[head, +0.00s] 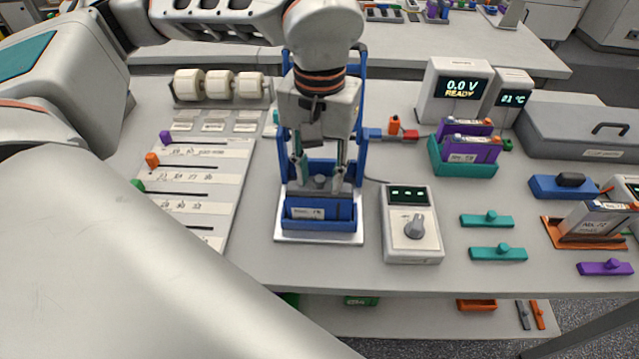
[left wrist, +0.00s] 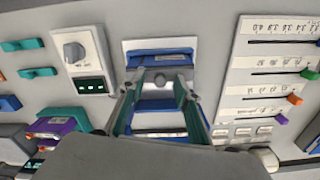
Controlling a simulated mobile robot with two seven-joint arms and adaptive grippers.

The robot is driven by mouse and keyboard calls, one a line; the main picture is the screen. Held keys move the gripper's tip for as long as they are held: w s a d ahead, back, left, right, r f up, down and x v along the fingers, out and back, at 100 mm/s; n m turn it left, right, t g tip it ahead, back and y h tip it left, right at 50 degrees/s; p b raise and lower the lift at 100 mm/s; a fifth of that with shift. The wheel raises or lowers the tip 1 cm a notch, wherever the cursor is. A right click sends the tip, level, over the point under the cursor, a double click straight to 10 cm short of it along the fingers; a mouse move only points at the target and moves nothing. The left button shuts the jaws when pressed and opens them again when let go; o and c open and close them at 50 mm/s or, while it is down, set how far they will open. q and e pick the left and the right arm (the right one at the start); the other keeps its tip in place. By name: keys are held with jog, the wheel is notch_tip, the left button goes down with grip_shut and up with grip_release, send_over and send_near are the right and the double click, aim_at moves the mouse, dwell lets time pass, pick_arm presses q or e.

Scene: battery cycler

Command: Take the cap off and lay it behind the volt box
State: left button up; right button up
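A blue station (head: 362,110) stands on a white base plate, with a blue tray (head: 320,222) at its front. A blue cap with a small grey knob (head: 319,182) appears to sit in the station behind the tray; much of it is hidden by my gripper. My left gripper (head: 320,176) points down over it, its two fingers apart on either side of the knob. The knob also shows between the fingers in the left wrist view (left wrist: 160,79); I cannot tell whether they touch it. The volt box (head: 460,88), reading 0.0 V READY, stands at the back right. My right gripper is out of view.
A teal holder with purple packs (head: 464,165) stands in front of the volt box. A dial box (head: 411,245) is right of the station; two teal caps (head: 487,220) lie beyond it. Left are a slider board (head: 195,205) and white rollers (head: 220,86). A grey case (head: 580,130) stands right.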

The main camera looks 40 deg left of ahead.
pick_arm(q)
grip_shut()
jog(key=shift+r, duration=0.15)
